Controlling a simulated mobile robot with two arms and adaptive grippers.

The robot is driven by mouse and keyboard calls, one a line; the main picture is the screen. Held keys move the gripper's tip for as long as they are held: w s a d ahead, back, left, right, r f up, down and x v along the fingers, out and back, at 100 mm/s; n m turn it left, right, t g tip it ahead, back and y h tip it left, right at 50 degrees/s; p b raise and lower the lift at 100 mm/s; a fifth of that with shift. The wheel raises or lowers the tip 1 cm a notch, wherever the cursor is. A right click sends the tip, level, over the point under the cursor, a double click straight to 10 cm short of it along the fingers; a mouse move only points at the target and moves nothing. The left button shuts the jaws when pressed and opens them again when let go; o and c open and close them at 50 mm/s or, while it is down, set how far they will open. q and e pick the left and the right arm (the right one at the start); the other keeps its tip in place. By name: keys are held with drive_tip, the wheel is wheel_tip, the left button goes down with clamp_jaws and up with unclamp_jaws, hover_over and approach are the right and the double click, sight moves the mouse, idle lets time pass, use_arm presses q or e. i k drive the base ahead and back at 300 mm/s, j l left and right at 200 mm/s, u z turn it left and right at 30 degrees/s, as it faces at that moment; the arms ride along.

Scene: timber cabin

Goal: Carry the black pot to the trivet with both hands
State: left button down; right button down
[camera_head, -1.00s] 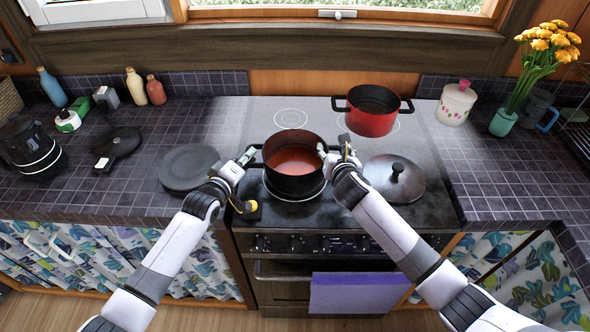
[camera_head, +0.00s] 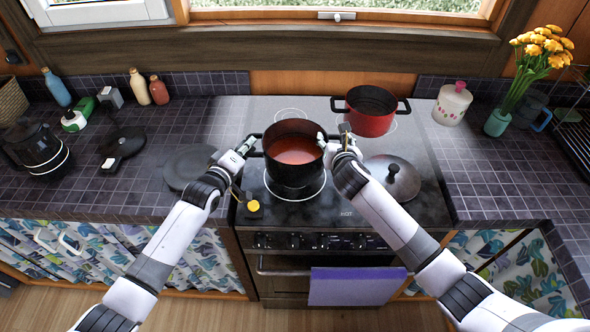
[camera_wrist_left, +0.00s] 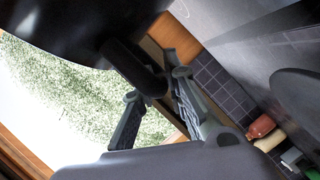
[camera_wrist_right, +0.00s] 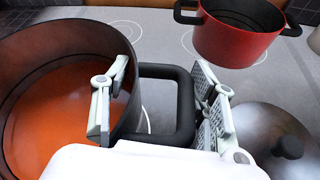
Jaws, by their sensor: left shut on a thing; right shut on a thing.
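The black pot (camera_head: 293,172) holds orange-red soup and stays level, seemingly just above the front hob ring. My left gripper (camera_head: 247,146) is shut on its left handle; in the left wrist view, that dark handle (camera_wrist_left: 135,68) lies between the fingers. My right gripper (camera_head: 335,140) is shut on the right handle, whose black loop (camera_wrist_right: 185,105) shows between the fingers in the right wrist view. A round dark flat disc (camera_head: 184,168), seemingly the trivet, lies on the tiled counter left of the stove, partly behind my left gripper.
A red pot (camera_head: 370,122) stands on the back right of the stove. A metal lid (camera_head: 405,182) lies beside my right gripper. A yellow-topped item (camera_head: 253,206) sits at the stove's front left. A black pan-like item (camera_head: 122,142) lies left of the disc.

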sight(194, 165)
drive_tip(key=j, duration=0.8)
drive_tip(key=i+j, duration=0.15)
drive_tip(key=j, duration=0.6)
